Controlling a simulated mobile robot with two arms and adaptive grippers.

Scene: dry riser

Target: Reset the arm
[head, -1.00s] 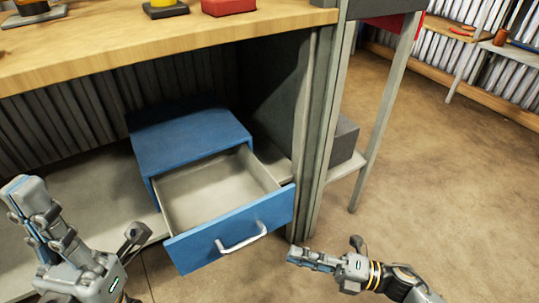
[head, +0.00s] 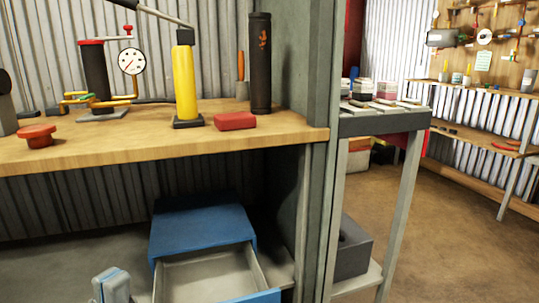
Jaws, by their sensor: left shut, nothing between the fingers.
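My left gripper (head: 112,284) shows only as its fingertips at the bottom edge, left of the open drawer. The fingers are together and hold nothing. They are apart from the blue cabinet (head: 201,228) under the workbench. The cabinet's drawer (head: 213,277) is pulled out and looks empty in its visible part. Only the top of its blue front shows at the bottom edge. My right gripper is out of the picture.
The wooden workbench (head: 120,149) carries a yellow cylinder (head: 185,80), a red block (head: 235,121), a dark tube (head: 260,62) and a pressure gauge (head: 131,61). A grey post (head: 325,180) stands right of the drawer. Open floor (head: 440,210) lies farther right.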

